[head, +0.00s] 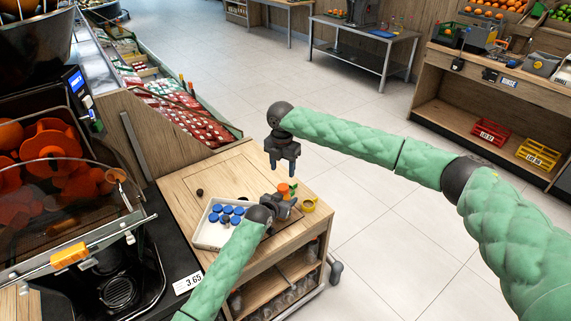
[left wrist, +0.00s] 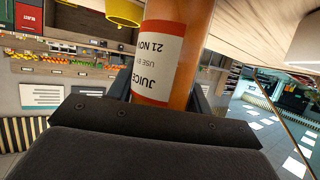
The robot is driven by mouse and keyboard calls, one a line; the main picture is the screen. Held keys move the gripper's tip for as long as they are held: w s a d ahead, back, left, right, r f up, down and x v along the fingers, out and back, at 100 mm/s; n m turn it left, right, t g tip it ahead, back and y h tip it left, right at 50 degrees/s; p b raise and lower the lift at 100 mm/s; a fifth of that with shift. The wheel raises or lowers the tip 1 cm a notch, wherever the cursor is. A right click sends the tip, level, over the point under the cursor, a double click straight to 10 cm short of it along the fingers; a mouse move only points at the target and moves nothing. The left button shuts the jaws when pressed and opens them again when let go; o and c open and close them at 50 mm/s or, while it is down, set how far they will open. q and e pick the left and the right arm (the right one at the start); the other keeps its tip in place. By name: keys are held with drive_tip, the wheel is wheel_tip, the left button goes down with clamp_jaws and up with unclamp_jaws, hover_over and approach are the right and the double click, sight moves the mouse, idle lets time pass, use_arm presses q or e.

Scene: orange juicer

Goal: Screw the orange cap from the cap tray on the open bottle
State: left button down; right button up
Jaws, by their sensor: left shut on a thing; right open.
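My left gripper (head: 280,207) is shut on a bottle of orange juice (head: 284,189) at the right side of the wooden cart. In the left wrist view the bottle (left wrist: 187,25) shows orange with a white and red label between the fingers; its neck is out of view. The cap tray (head: 205,236) is white, left of my left gripper, and holds several blue caps (head: 226,212). I cannot make out an orange cap in it. My right gripper (head: 283,164) is open and empty, pointing down above and behind the bottle.
A yellow ring-like item (head: 309,205) sits on the cart right of the bottle. A small dark round thing (head: 199,192) lies behind the tray. The juicer (head: 80,200) stands at the left. The cart top (head: 225,176) is clear at the back.

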sight(283, 186)
drive_tip(key=shift+f, duration=4)
drive_tip(key=c, duration=1)
drive_tip(key=shift+d+m, duration=0.1)
drive_tip(key=shift+m, duration=1.6)
drive_tip(key=o, duration=1.1)
drive_tip(key=shift+r, duration=0.1)
